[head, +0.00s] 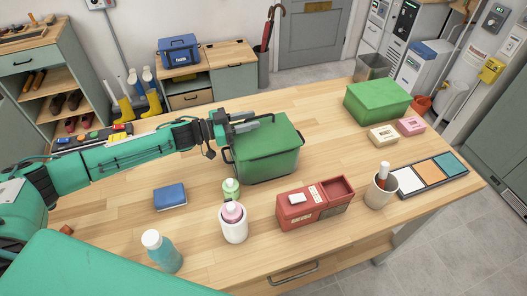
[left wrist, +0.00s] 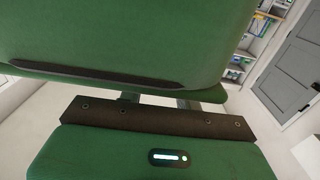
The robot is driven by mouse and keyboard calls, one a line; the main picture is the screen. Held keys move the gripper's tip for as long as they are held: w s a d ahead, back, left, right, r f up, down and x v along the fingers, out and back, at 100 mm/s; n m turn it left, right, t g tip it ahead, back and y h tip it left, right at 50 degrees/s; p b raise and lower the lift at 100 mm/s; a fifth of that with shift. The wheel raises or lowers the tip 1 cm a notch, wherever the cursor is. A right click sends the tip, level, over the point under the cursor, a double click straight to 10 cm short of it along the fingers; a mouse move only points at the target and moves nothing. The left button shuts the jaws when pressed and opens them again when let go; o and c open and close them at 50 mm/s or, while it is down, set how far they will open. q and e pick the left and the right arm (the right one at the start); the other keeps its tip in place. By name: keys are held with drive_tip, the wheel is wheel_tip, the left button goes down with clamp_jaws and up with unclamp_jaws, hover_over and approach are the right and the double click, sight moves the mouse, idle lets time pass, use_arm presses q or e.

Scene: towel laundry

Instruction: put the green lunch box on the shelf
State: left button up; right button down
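The green lunch box (head: 268,155), a box with dark side handles, stands upright on the wooden table near its middle. My left gripper (head: 246,121) is at its upper left edge, with grey fingers over the lid. In the left wrist view the box (left wrist: 130,35) fills the top, with a dark strip along it. The fingers show apart there, but their tips are hidden behind green, so I cannot tell whether they hold anything. An open shelf unit (head: 50,78) with shoes stands at the far left. My right gripper is not in view.
A second green box (head: 378,100) stands at the table's back right. A blue box (head: 179,51) rests on the back bench (head: 228,54).

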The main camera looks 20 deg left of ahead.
sight(259, 117)
use_arm(q)
drive_tip(key=shift+p+x, duration=0.65)
drive_tip(key=shift+x, duration=1.3)
drive_tip(key=shift+a, duration=0.1)
clamp_jaws()
